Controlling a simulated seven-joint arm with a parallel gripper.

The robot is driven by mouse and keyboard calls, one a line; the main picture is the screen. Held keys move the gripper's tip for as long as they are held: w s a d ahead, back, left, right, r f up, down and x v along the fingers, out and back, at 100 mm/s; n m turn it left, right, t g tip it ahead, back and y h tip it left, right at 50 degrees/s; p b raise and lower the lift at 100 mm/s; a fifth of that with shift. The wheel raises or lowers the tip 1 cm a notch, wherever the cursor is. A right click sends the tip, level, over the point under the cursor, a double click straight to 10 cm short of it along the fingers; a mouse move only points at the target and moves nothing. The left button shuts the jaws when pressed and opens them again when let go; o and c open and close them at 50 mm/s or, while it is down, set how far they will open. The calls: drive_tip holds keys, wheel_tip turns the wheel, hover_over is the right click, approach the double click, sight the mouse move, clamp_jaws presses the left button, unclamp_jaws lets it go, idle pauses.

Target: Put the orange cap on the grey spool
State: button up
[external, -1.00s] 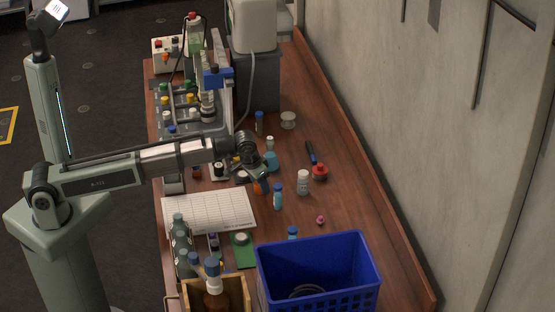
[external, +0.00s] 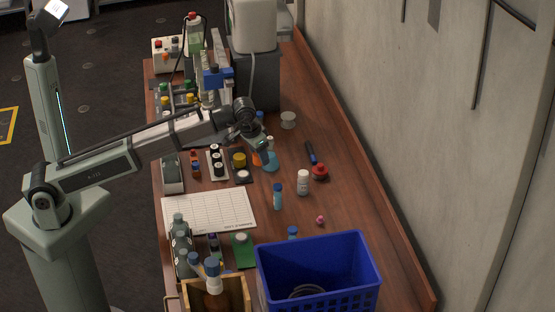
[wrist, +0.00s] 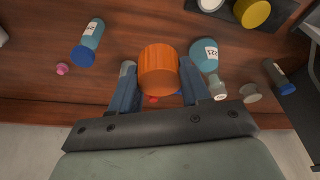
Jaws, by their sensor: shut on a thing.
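The orange cap (wrist: 158,70) is a ribbed cylinder held between the two fingers of my gripper (wrist: 158,84). In the external view the cap (external: 257,158) shows only in part below my gripper (external: 260,149), held above the table. The grey spool (external: 288,120) stands upright on the table, right of and beyond my gripper, apart from it. In the wrist view the spool (wrist: 251,93) is at the right, beside a small pale bottle. Nothing visible sits on its top.
A teal flask (external: 271,162) stands close to my gripper. A white bottle (external: 303,182), a blue-capped vial (external: 278,196) and a red-topped item (external: 320,172) stand nearer. A grey machine (external: 256,80) is beyond on the left. The table right of the spool is clear.

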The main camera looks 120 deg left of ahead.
wheel_tip(320, 180, up, 5)
drive_tip(key=shift+r, duration=0.2)
drive_tip(key=shift+s+a, duration=0.3)
drive_tip(key=shift+s, duration=0.05)
drive_tip(key=s+a+f+n, duration=0.2)
drive_tip(key=s+a, duration=0.5)
drive_tip(key=n+g, duration=0.2)
drive_tip(key=n, duration=0.3)
hover_over(289, 114)
drive_tip(key=f, duration=0.1)
drive_tip(key=shift+w+d+f+n, duration=0.15)
drive_tip(key=shift+f+n, duration=0.2)
drive_tip(key=shift+f, duration=1.35)
drive_tip(key=shift+s+d+f+n, duration=0.1)
drive_tip(key=shift+d+f+n, duration=0.15)
drive_tip(key=shift+f, duration=1.45)
drive_tip(key=shift+w+d+f+n, duration=0.1)
drive_tip(key=shift+f+n, duration=0.3)
drive_tip(key=shift+f, duration=1.3)
